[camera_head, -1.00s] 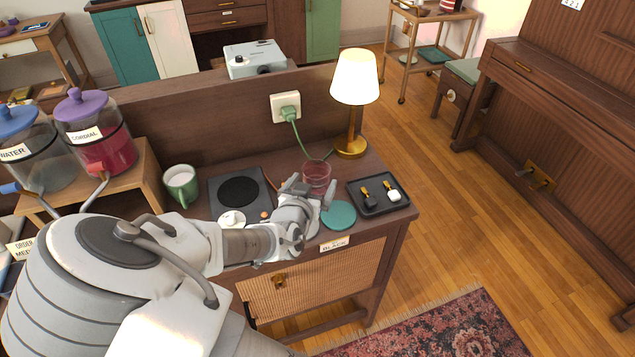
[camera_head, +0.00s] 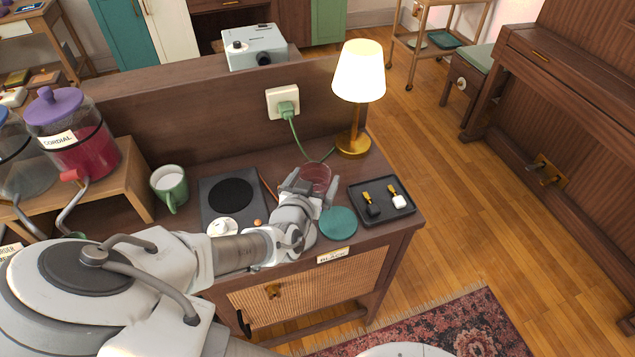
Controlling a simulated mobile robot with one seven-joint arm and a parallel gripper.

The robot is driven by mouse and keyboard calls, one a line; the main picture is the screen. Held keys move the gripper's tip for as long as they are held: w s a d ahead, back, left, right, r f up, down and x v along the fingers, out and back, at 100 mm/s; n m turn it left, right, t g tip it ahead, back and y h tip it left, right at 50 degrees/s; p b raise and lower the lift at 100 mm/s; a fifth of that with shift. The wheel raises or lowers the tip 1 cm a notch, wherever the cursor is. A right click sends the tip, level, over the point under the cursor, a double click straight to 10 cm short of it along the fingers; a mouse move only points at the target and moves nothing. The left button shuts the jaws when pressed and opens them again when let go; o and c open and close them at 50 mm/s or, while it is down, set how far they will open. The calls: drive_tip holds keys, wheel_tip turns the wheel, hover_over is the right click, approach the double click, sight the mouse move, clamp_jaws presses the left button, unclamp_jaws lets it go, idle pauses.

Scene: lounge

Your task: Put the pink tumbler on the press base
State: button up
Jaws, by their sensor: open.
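The pink tumbler (camera_head: 316,176) is a clear pinkish glass standing upright on the cabinet top, in front of the lamp. My gripper (camera_head: 306,190) is open, low at the near side of the tumbler, and hides its lower part. I cannot tell whether the fingers are around it or touching it. A black square slab (camera_head: 208,206) with a dark round plate, a small white round piece and an orange knob lies to the left. It may be the press base, but I cannot tell for sure. A flat teal disc (camera_head: 338,223) lies right of my gripper.
A black tray (camera_head: 369,210) with two small items lies at the right. The lit lamp (camera_head: 353,144) stands behind the tumbler, near a green plug and cord (camera_head: 292,118). A green mug (camera_head: 171,187) and a drink dispenser (camera_head: 84,150) are at the left.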

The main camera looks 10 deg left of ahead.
drive_tip(key=shift+w, duration=0.15)
drive_tip(key=shift+c, duration=0.3)
drive_tip(key=c, duration=1.4)
drive_tip(key=shift+r, duration=0.5)
drive_tip(key=r, duration=0.2)
drive_tip(key=r+p, duration=0.1)
drive_tip(key=shift+d+r, duration=0.35)
drive_tip(key=shift+d, duration=0.05)
drive_tip(key=s+d+r+p, duration=0.2)
drive_tip(key=d+r+p, duration=0.4)
drive_tip(key=d+p, duration=0.4)
drive_tip(key=p, duration=0.4)
drive_tip(key=shift+s+d+r+p, duration=0.25)
drive_tip(key=shift+s+p, duration=0.1)
